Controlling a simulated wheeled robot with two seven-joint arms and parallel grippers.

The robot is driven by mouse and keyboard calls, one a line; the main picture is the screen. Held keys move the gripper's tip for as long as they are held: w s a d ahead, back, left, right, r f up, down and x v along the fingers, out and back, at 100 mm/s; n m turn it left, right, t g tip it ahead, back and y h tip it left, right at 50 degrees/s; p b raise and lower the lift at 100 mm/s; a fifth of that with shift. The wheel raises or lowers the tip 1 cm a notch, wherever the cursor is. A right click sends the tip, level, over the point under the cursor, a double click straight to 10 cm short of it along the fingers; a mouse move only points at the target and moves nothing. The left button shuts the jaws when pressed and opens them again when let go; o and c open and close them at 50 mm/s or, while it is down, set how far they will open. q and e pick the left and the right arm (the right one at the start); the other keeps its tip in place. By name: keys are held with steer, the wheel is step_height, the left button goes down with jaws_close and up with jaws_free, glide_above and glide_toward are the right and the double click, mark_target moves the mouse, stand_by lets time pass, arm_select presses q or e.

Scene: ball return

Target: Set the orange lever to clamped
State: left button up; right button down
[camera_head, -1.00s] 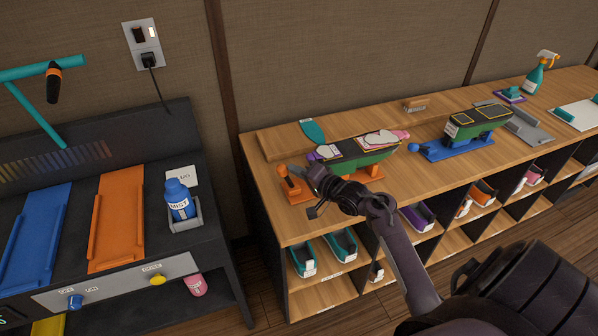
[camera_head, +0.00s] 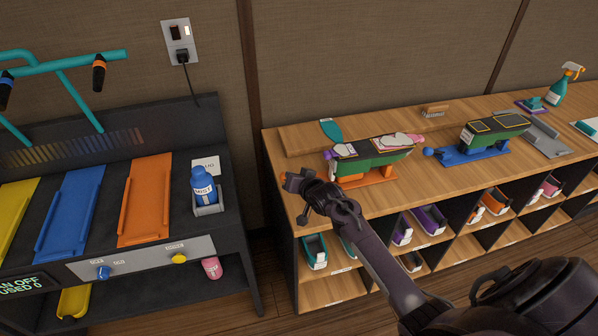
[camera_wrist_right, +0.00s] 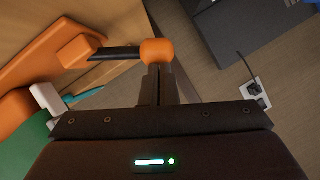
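The orange lever has a round orange knob (camera_wrist_right: 158,52) on a dark rod, which runs left to an orange block (camera_wrist_right: 78,51) in the right wrist view. In the head view a bit of orange (camera_head: 292,178) shows at the bench's left end, mostly hidden by my gripper. My right gripper (camera_head: 298,188) is at the lever. In the right wrist view its fingers (camera_wrist_right: 159,72) are together, with their tips right at the knob; they look touching but not around it. An orange clamp base (camera_head: 372,178) holds a green shoe-like piece (camera_head: 375,160). My left gripper is out of view.
A blue clamp base (camera_head: 470,154) with another green piece stands to the right. A teal flat piece (camera_head: 331,130) lies behind. A dark machine (camera_head: 225,225) with coloured trays stands left, across a gap.

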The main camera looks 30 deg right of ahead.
steer(key=shift+w+a+f, duration=0.3)
steer(key=shift+a+f, duration=0.1)
steer(key=shift+f, duration=0.15)
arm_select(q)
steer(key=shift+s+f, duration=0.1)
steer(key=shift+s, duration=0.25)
arm_select(e)
steer(key=shift+s, duration=0.1)
